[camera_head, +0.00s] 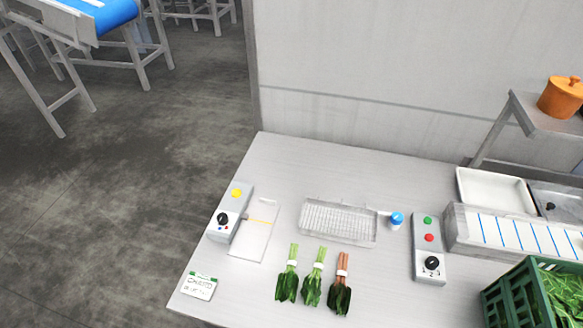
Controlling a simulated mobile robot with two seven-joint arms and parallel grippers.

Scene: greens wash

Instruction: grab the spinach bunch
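Three leafy bunches lie side by side on the grey metal table (290,165), stems pointing to the back and leaves to the front, each with a white band. The left bunch (287,280) and the middle bunch (313,285) have green stems. The right bunch (340,290) has pinkish-brown stems and darker leaves. I cannot tell for sure which one is the spinach. Neither of my grippers is in view.
A wire rack (338,221) lies behind the bunches, a white board (255,238) and button box (230,210) to the left. A labelled card (199,286) is at front left. Right are a control box (428,245), slatted unit (520,236) and green crate (497,305) of greens.

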